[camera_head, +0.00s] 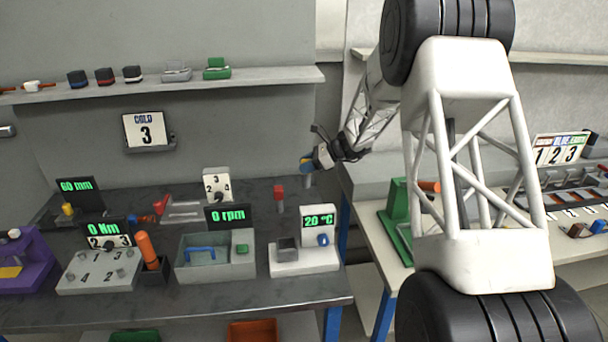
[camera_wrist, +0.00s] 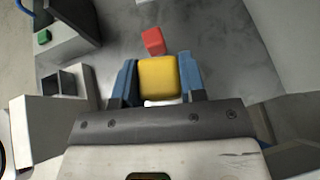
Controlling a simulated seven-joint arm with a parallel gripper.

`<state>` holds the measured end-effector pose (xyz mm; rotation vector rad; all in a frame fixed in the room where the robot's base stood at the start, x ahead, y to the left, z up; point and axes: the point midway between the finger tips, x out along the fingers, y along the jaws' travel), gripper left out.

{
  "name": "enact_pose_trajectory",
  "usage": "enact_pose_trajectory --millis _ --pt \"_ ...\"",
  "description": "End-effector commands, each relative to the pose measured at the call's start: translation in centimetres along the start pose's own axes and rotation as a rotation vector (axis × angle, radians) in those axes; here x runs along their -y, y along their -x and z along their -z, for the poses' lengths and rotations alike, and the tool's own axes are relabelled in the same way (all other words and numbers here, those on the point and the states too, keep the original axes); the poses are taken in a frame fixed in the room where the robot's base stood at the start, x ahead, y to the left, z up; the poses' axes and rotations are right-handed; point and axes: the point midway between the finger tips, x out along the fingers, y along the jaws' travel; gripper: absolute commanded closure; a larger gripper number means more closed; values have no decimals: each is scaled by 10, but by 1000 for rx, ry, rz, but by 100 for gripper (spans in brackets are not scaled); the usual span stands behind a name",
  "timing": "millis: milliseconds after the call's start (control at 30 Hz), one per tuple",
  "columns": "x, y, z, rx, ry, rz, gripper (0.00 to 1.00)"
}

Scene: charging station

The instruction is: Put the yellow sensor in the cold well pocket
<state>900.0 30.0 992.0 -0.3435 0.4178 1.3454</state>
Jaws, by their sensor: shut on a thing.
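My gripper (camera_wrist: 158,82) is shut on the yellow sensor (camera_wrist: 158,76), with a blue finger on each side of its square top. In the head view my gripper (camera_head: 310,164) is raised above the back right of the dark bench, and the sensor's lower part is hard to make out. The cold well is probably the white unit (camera_head: 290,264) with the "20 °C" display and a blue knob. Its grey block (camera_head: 287,249) stands at front left. In the wrist view the block's open square pocket (camera_wrist: 67,82) is left of the gripper and looks empty.
A red-topped piece (camera_head: 279,192) stands on the bench behind the white unit; it also shows in the wrist view (camera_wrist: 153,41). A bath (camera_head: 205,268) with a "0 rpm" display is left of the unit.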

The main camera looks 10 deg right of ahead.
Motion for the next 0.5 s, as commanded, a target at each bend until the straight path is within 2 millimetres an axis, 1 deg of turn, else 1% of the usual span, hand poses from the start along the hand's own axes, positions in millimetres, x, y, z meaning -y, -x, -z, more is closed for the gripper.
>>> enact_pose_trajectory --millis 167,267,367,500 --pt "-6 -5 0 0 18 -35 86" --pt "-15 -12 1 0 48 -89 86" --pt "-28 -22 3 1 94 -177 86" --pt "-53 -38 6 1 187 -347 86"
